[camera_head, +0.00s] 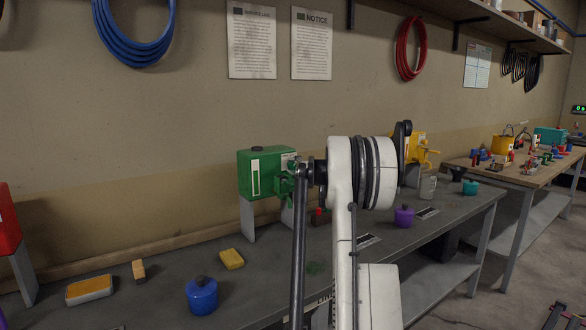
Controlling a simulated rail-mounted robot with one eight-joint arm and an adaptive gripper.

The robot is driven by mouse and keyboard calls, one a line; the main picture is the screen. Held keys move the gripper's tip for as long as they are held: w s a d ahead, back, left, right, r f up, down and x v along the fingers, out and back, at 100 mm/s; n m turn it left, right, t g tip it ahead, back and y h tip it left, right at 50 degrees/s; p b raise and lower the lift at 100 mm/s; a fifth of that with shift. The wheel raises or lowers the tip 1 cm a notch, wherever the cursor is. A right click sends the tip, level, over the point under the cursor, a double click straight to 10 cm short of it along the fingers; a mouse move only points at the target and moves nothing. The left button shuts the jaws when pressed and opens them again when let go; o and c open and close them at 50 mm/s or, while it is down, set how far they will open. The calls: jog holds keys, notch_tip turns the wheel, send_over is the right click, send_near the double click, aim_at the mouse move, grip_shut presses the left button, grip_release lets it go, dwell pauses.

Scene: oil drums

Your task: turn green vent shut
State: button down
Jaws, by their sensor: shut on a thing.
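The green drum (259,173) stands on a grey support at the back of the bench, with a pale strip on its face and a dark cap (257,148) on top. A green fitting (284,187) sticks out at its right front. My gripper (300,174) is at this fitting, seen small and dark at the end of my white arm. It is shut on the green fitting, though my arm hides much of the contact. I cannot tell how far the vent is turned, or which part of the fitting is the vent.
The grey bench (270,275) holds a blue pot (202,297), a yellow sponge-like block (231,259), a yellow-topped tin (89,290) and a purple pot (404,216). A yellow drum (414,147) stands behind my arm; a red one (8,222) is at far left.

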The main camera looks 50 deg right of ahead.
jog(key=shift+m, duration=0.3)
dwell(0.4)
jog(key=c, duration=1.4)
grip_release()
jog(key=v, duration=1.2)
